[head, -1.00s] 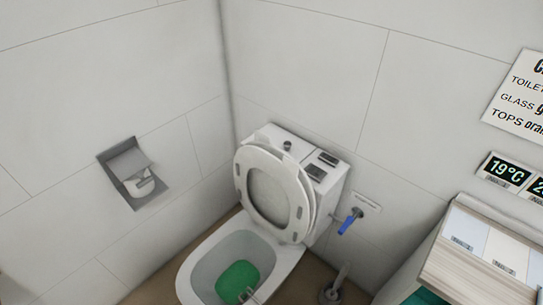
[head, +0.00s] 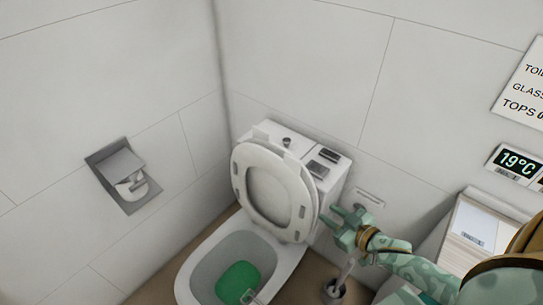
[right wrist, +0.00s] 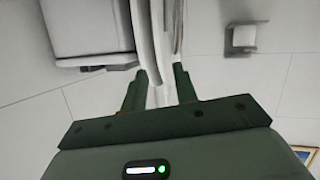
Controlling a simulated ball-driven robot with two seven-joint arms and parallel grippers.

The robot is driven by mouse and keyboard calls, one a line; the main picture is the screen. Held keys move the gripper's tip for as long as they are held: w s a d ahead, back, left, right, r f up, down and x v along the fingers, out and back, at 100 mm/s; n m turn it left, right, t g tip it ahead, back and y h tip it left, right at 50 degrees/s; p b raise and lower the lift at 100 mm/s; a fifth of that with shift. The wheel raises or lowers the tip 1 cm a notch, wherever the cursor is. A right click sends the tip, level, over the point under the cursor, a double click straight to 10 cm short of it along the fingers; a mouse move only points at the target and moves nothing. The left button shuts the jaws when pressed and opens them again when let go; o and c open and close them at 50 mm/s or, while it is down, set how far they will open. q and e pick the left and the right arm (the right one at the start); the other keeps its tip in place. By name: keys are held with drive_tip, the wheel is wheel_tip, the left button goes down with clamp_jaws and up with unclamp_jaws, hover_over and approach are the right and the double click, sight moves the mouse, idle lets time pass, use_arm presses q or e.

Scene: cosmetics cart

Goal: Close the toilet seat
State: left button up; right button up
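The white toilet seat (head: 298,188) is raised and leans back toward the tank, with the lid behind it. The toilet bowl (head: 199,262) below is open. My right gripper (head: 346,212) is just right of the raised seat, its fingers apart. In the right wrist view, the open fingers (right wrist: 162,82) point at the edge of the seat and lid (right wrist: 144,40), which shows ahead and between the fingertips. I cannot tell whether they touch. My left gripper is not in view.
A green patch (head: 238,282) shows inside the bowl. The tank (head: 328,172) stands behind the seat, near the wall corner. A paper holder (head: 122,172) is on the left wall. A toilet brush (head: 335,288) stands on the floor below my right arm. A cabinet (head: 476,222) is at the right.

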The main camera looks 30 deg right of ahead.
sight(287, 155)
drive_tip(key=w+d+r+t+y, duration=0.2)
drive_tip(key=w+r+y, duration=0.25)
drive_tip(key=r, duration=0.45)
drive_tip(key=shift+y, duration=0.35)
drive_tip(key=b+x, duration=0.1)
drive_tip(key=x, duration=0.6)
drive_tip(key=b+x, duration=0.2)
drive_tip(key=x, duration=0.6)
drive_tip(key=shift+a+r, duration=0.1)
drive_tip(key=shift+r, duration=0.15)
drive_tip(key=shift+n, duration=0.3)
clamp_jaws()
